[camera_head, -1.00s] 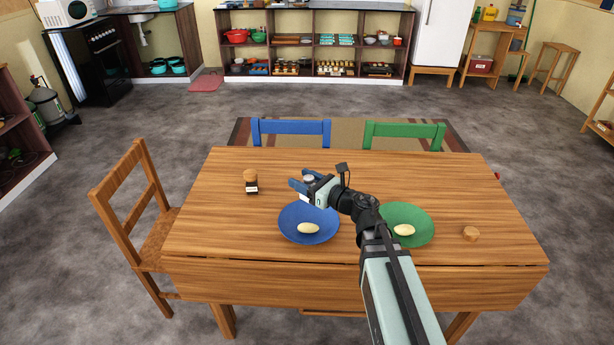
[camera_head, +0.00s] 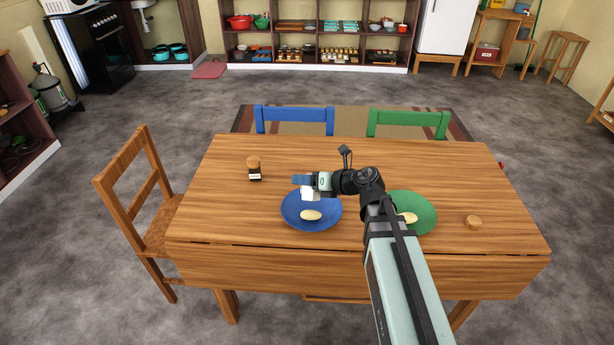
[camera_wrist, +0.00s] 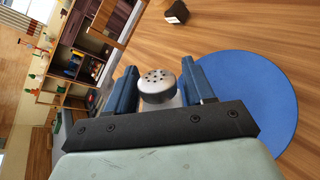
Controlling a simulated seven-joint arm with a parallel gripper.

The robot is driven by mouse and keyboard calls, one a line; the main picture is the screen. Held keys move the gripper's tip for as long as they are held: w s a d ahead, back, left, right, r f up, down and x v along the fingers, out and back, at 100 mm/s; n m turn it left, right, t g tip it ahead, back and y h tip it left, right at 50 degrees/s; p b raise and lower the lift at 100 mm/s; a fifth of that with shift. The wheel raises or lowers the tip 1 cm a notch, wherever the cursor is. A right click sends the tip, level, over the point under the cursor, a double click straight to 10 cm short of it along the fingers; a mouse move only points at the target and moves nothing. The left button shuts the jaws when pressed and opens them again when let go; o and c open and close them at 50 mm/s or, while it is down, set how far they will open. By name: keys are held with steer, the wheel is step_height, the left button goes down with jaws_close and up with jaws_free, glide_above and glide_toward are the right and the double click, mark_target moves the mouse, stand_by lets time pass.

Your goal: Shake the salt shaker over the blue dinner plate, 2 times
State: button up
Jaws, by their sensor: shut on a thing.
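My gripper (camera_head: 302,181) is shut on the salt shaker (camera_head: 309,195), above the far part of the blue dinner plate (camera_head: 291,218). In the wrist view the shaker's grey metal top with holes (camera_wrist: 158,83) shows between the two blue fingers (camera_wrist: 160,85). In the head view the shaker's white body hangs below the fingers and looks tipped; its exact tilt is hard to tell. A pale oval food piece (camera_head: 311,215) lies on the blue plate. The blue plate also shows in the wrist view (camera_wrist: 262,90) beyond the fingers.
A green plate (camera_head: 425,213) with a pale piece lies right, partly behind my arm. A round wooden lid (camera_head: 473,223) lies far right.

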mark_target(306, 192)
steer(key=f+m+g, duration=0.2)
steer(key=shift+s+g+h, duration=0.3)
steer(key=shift+m, duration=0.4)
steer(key=m+g, duration=0.1)
steer(key=g, duration=0.1)
steer(key=shift+f+m+g, duration=0.1)
steer(key=shift+m+g, duration=0.2)
steer(key=m+g, duration=0.1)
steer(key=g, duration=0.1)
steer(key=shift+s+f+m+g, duration=0.15)
steer(key=shift+s+m+g, duration=0.05)
steer(key=shift+m+g, duration=0.2)
steer(key=m+g, duration=0.2)
steer(key=g, duration=0.1)
steer(key=shift+s+f+m, duration=0.15)
steer(key=shift+s+m, duration=0.25)
step_height(306, 192, down, 3)
steer(key=shift+f, duration=0.2)
